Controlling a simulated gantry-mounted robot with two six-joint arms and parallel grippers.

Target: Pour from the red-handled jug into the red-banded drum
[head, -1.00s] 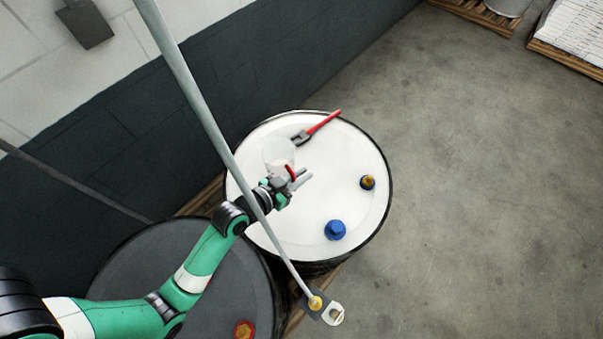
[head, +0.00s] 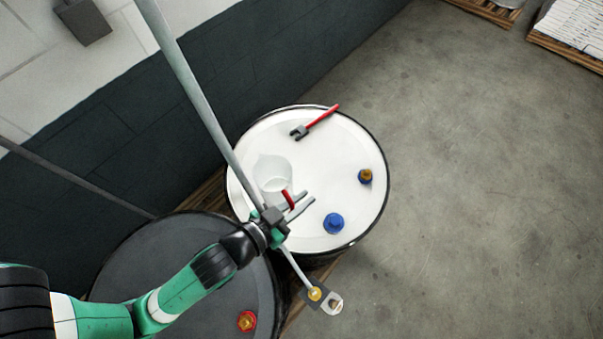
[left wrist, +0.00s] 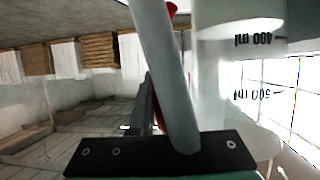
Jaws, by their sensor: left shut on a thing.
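The jug (head: 271,170), pale and translucent with a red handle (head: 289,199), is over the white drum top. My left gripper (head: 300,207) is shut on the handle. In the left wrist view the jug (left wrist: 235,65) fills the right side, with upside-down millilitre marks and part of the red handle (left wrist: 171,9). The jug looks about upright; its contents cannot be made out. The dark drum (head: 150,255) at lower left has a red ring (head: 246,321) around its gold-coloured fitting and is partly hidden by my left arm. My right gripper is not in view.
The white-topped drum (head: 335,150) carries a red-handled wrench (head: 318,122), a blue cap (head: 333,223) and a small gold-and-blue fitting (head: 365,177). A grey pole (head: 200,95) slants across, passing close to my left gripper. Open concrete floor (head: 470,200) lies to the right.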

